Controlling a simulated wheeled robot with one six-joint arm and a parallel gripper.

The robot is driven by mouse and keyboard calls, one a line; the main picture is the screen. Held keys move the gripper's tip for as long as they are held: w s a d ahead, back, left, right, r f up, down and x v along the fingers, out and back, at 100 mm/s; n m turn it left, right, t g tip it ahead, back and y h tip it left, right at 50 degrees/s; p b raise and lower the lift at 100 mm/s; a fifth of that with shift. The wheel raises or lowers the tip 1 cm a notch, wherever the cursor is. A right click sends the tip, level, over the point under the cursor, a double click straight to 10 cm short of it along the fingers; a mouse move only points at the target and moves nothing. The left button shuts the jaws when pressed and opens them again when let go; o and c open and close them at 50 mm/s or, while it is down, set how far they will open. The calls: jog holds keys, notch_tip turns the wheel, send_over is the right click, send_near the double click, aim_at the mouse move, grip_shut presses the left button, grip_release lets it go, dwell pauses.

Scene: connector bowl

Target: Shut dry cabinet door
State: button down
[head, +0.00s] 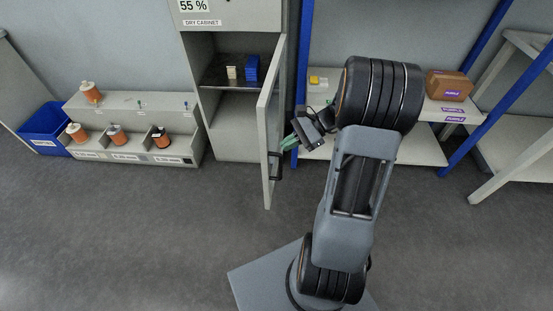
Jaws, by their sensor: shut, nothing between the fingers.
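The dry cabinet (190,82) stands at the back, left of centre, under a panel reading 55 %. Its door (267,142) is hinged on the right and stands wide open, swung out toward me. A dark handle (275,166) sits on the door's right-hand face. My gripper (290,143) is shut and empty, just right of the door near the handle, with greenish fingertips pointing left. Whether the fingertips touch the door I cannot tell. Inside, a shelf (215,84) holds a small cream item (231,72) and a blue stack (252,67).
A spool rack (187,147) with several spools stands left of the cabinet, beside a blue bin (42,126). Right of my arm, a blue-posted shelf (430,152) holds a brown box (449,85). The floor before the cabinet (150,230) is clear.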

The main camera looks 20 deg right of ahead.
aim_at(270, 145)
jog(key=w+d+f+m+t+y+b, duration=0.25)
jog(key=d+f+m+t+b, duration=0.25)
jog(key=d+f+m+t, duration=0.5)
jog(key=shift+n+g+y, duration=0.35)
jog(key=shift+n+g, duration=0.45)
jog(key=x, duration=0.3)
jog(key=f+b+x, duration=0.1)
jog(key=x, duration=0.2)
jog(key=b+x, duration=0.1)
jog(key=x, duration=0.3)
jog(key=shift+w+d+f, duration=0.25)
jog(key=shift+w, duration=0.15)
jog(key=shift+x, duration=0.9)
jog(key=shift+r, duration=0.1)
